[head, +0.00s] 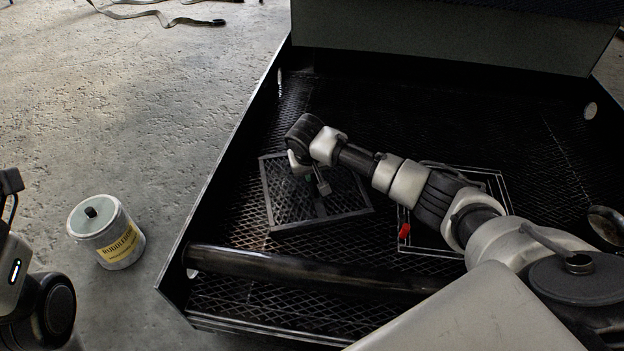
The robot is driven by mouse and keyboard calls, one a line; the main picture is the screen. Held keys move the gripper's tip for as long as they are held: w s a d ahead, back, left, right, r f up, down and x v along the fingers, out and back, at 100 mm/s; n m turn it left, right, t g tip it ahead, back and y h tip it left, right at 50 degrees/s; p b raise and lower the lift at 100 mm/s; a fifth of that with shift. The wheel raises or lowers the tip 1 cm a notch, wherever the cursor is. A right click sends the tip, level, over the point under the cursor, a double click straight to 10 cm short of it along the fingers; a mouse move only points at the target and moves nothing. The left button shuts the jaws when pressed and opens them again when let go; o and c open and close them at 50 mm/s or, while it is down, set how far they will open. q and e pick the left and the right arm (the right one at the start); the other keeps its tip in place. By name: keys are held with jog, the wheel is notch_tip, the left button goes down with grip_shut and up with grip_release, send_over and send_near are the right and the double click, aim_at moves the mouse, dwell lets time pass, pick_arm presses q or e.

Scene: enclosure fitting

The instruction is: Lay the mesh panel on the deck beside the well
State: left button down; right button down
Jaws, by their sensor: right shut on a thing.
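The mesh panel (287,208), a square of dark mesh in a grey frame, is over the dark mesh deck (240,225), left of the well. I cannot tell whether it touches the deck or is held just above it. My right gripper (321,190) is shut on the mesh panel near its middle; the fingertips are small and dark here. The well (490,178), outlined by pale square lines, is to the right, and my right arm hides much of it. Parts of my left arm show at the left edge, but its gripper is not in view.
A thick dark pipe (300,272) crosses the deck in front of the panel. A small red piece (404,231) is by the well's left edge. A labelled canister (107,235) stands on the concrete floor at left. Straps (165,14) lie at the back.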

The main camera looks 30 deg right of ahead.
jog(key=shift+w+f, duration=0.1)
jog(key=shift+f, duration=0.2)
jog(key=shift+f, duration=0.1)
jog(key=c, duration=1.1)
grip_release()
jog(key=shift+f, duration=0.1)
